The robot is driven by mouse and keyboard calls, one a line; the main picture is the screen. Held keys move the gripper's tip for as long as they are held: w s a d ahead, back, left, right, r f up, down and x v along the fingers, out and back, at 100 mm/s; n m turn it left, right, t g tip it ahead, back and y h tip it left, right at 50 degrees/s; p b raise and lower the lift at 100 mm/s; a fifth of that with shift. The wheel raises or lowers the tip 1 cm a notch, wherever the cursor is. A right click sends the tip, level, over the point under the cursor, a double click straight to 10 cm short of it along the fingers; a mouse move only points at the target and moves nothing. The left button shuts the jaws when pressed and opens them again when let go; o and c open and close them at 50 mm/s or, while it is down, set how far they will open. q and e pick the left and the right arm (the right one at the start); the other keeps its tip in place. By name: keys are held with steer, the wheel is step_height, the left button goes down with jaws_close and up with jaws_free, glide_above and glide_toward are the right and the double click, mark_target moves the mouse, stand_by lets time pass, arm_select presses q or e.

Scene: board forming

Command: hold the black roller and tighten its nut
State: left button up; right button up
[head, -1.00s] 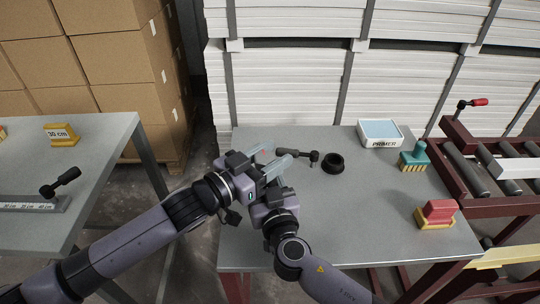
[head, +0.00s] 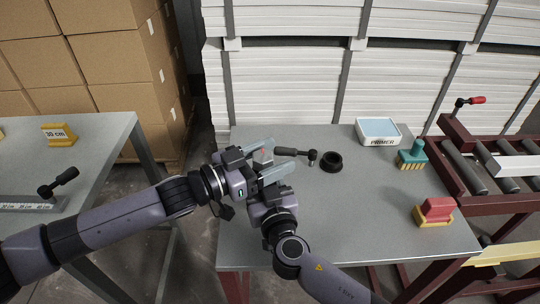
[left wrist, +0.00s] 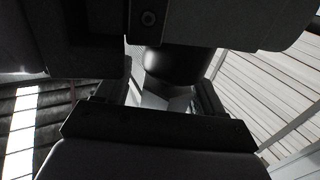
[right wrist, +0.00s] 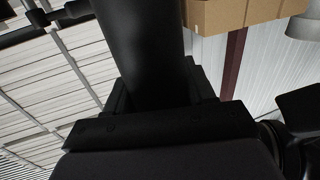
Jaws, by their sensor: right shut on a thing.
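My right gripper (right wrist: 160,85) is shut on a thick black cylinder (right wrist: 140,45), taken as the black roller, in the right wrist view. In the head view, the jaws hide most of the held piece. My left gripper (head: 268,160) is right beside the right one, its two pale fingers apart. In the left wrist view, a rounded black part (left wrist: 168,62) shows beyond the gap between the left fingers; I cannot tell whether they touch it. The nut cannot be made out in any view.
A black-handled tool (head: 290,151) and black ring (head: 331,164) lie on the grey table (head: 350,225). A primer tray (head: 378,130), green brush (head: 412,155) and red-yellow block (head: 435,211) stand to the right. A roller conveyor borders the table's right side. The table's front middle is clear.

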arm_select(q)
steer(key=shift+w+a+f, duration=0.1)
steer(key=shift+a, duration=0.05)
arm_select(e)
steer(key=shift+f, duration=0.15)
arm_select(q)
steer(key=shift+a, duration=0.2)
steer(key=v, duration=1.1)
steer(key=shift+s, duration=0.25)
steer(key=shift+a, duration=0.15)
arm_select(e)
steer(key=o, duration=1.2)
steer(key=shift+o, duration=0.2)
steer(key=v, duration=1.2)
